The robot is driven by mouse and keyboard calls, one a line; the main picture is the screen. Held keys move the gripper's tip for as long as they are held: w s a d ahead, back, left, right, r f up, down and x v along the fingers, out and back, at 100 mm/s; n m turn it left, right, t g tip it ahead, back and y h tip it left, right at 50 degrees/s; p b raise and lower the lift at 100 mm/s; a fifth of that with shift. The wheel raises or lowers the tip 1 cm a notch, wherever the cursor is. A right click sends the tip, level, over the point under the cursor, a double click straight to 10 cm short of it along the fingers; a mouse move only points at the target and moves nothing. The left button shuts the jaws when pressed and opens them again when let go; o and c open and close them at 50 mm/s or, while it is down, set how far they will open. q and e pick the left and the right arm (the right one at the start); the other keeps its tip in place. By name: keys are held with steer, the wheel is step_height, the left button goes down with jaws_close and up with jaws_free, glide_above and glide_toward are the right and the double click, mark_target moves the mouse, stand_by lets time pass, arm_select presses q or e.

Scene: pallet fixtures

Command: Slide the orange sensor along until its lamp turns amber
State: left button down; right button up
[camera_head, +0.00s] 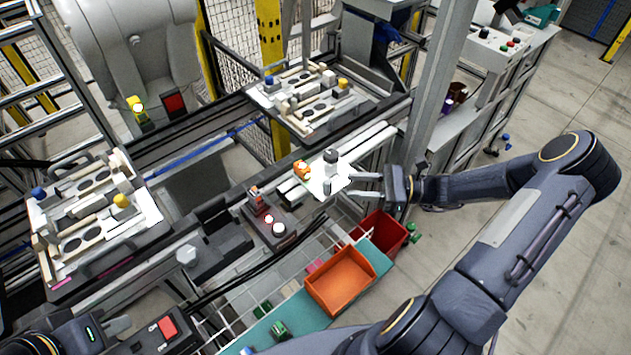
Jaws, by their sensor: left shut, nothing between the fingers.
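The small orange sensor (301,169) sits by the pale rail in the middle of the view, at the left edge of a white plate. The colour of its lamp is too small to tell. My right gripper (353,185) is to the right of the sensor, at the right edge of the plate. Its fingers are apart, point left and hold nothing; a gap separates them from the sensor. My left gripper (122,329) is low at the bottom left, far from the sensor, shut and empty.
Pallet fixtures stand at left (62,262) and top (275,104). A block with white buttons (262,231), an orange bin (342,279) and a red bin (392,228) are nearby. A red-button box (150,341) is beside my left gripper.

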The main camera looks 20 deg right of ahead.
mark_target(328, 184)
steer(key=p+x, duration=0.1)
steer(key=x, duration=0.6)
steer(key=shift+w+a+p, duration=0.2)
steer(key=shift+a+p, duration=0.1)
steer(key=shift+p, duration=0.05)
jaws_close()
